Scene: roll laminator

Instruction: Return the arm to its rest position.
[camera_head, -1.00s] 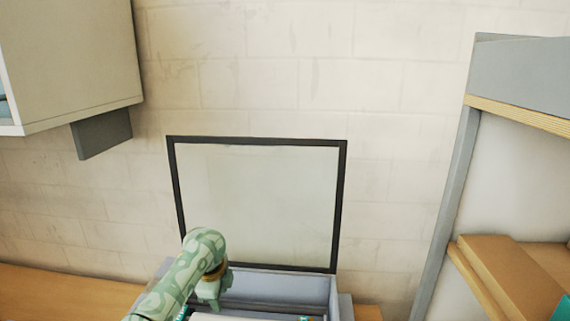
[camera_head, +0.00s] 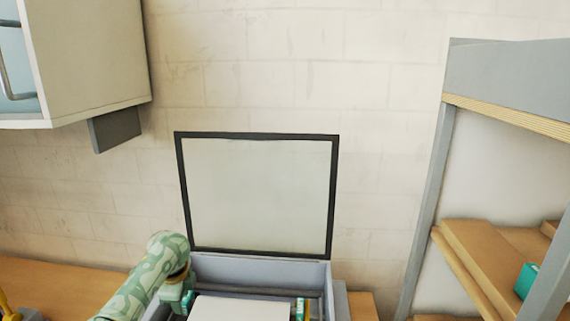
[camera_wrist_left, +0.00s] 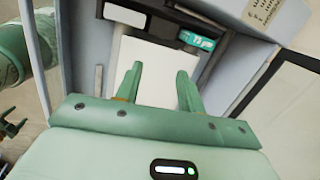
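My left gripper (camera_head: 180,292) is low in the head view, at the left side of the open laminator (camera_head: 262,272). In the left wrist view its two green fingers (camera_wrist_left: 160,70) are spread apart with nothing between them. Beyond the fingers is a white sheet-like surface (camera_wrist_left: 150,58) in the grey laminator, which also shows in the head view (camera_head: 240,308). A small green gripper with two spread prongs, apparently my right one (camera_wrist_left: 10,128), shows at the left edge of the left wrist view. The right gripper is outside the head view.
The dark-framed clear lid (camera_head: 258,195) stands raised behind the laminator. A wall cabinet (camera_head: 90,60) hangs at upper left. A shelf unit (camera_head: 480,255) stands at right, with a teal box (camera_head: 525,281) on it. Wooden counter (camera_head: 65,283) shows left of the laminator.

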